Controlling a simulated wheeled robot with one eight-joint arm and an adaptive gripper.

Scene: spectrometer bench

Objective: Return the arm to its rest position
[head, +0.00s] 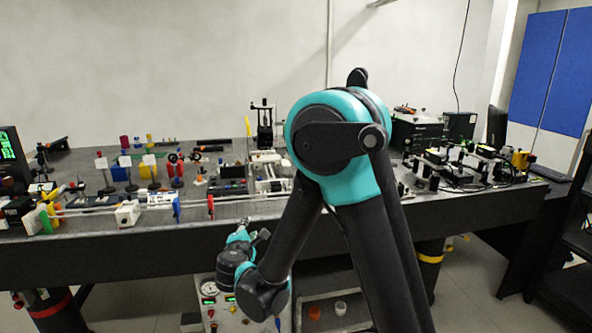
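My arm (330,140) stands in the middle of the head view, black with teal joint covers. Its elbow is raised above the level of the bench top. The forearm slopes down to the left, and the teal and black wrist (238,262) hangs in front of the bench's front side, below the top's edge. My gripper is at or beyond this wrist, small and mostly hidden by the arm's own links. Its fingers cannot be made out, and no held object can be seen.
The dark optical bench (110,250) spans the view, crowded with coloured mounts, a rail and black instruments (418,135). Below it stand a panel with a gauge (209,289) and a low shelf with an orange cup (314,313) and a white cup (340,308). A dark rack (568,290) stands right.

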